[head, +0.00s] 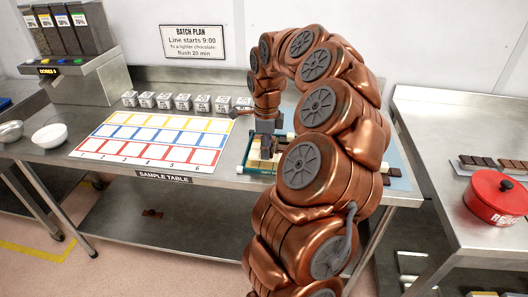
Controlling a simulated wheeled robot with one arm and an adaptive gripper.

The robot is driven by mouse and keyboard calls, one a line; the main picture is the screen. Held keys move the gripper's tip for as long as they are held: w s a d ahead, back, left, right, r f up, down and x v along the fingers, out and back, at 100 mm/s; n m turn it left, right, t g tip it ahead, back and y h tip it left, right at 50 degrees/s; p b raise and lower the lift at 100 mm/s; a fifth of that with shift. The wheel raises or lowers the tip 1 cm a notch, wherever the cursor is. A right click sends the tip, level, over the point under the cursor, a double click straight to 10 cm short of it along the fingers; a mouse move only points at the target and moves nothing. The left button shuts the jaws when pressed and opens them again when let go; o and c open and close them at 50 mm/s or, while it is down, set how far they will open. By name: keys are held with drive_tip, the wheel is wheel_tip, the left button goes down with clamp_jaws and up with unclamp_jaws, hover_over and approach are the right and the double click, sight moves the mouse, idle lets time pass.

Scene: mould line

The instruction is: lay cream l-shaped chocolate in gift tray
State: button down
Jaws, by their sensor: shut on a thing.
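My gripper (267,144) points down over the green gift tray (246,152) on the sample table. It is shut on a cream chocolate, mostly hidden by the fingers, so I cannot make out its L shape. Cream pieces (254,164) show in the tray under and beside the fingertips. I cannot tell whether the held piece touches the tray or the pieces there. My arm covers the right part of the tray.
A sample mat (143,142) with yellow, blue and red squares lies left of the tray. Several small labelled blocks (182,102) stand behind it. A red pot (496,198) and dark chocolate bars (492,163) are on the right table.

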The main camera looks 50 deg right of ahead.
drive_tip(key=shift+w+d, duration=0.1)
drive_tip(key=shift+w, duration=0.5)
drive_tip(key=shift+f+p, duration=0.95)
drive_tip(key=shift+f, duration=0.85)
drive_tip(key=shift+f+b, duration=0.2)
drive_tip(key=shift+b, duration=0.15)
drive_tip(key=c, duration=0.9)
unclamp_jaws()
drive_tip(key=shift+r, duration=0.2)
